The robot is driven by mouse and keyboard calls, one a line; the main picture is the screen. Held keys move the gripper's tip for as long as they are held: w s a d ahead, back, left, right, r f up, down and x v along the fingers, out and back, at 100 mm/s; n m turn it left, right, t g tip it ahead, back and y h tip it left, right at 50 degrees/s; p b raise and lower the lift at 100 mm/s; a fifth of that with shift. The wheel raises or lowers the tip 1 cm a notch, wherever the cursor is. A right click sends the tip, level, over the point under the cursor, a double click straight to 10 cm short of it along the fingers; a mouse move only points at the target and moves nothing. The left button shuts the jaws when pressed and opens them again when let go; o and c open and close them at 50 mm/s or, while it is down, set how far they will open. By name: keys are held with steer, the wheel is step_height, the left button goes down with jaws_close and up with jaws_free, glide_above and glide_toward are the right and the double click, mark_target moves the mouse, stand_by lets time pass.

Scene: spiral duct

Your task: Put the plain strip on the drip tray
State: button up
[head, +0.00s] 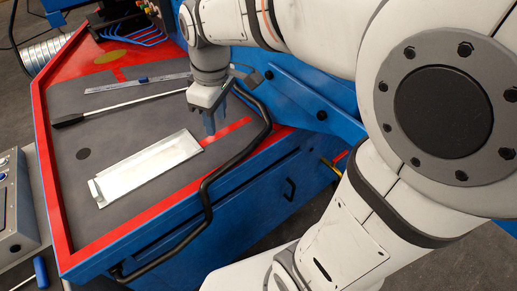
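A shallow silver metal tray (147,168) with low raised edges, which looks like the drip tray, lies on the dark grey worktop. A thin silver strip (120,86) with a blue piece on it lies farther back; I cannot tell whether it is plain or marked. No other plain strip can be picked out clearly. My gripper (212,130) points down above the worktop, just beyond the tray's right end and near a red band on the surface. Its fingers are seen at an angle and blend together, so their opening and anything between them cannot be made out.
A thin rod with a black handle (69,121) lies between strip and tray. A black rail (207,195) runs along the worktop's right edge. The worktop left of the tray is clear.

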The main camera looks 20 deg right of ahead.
steer(key=s+d+f+m+t, duration=0.1)
steer(key=s+d+f+m, duration=0.3)
steer(key=s+d+m, duration=0.3)
steer(key=s+m, duration=0.2)
steer(key=shift+f+m+t, duration=0.35)
steer(key=shift+m+t, duration=0.05)
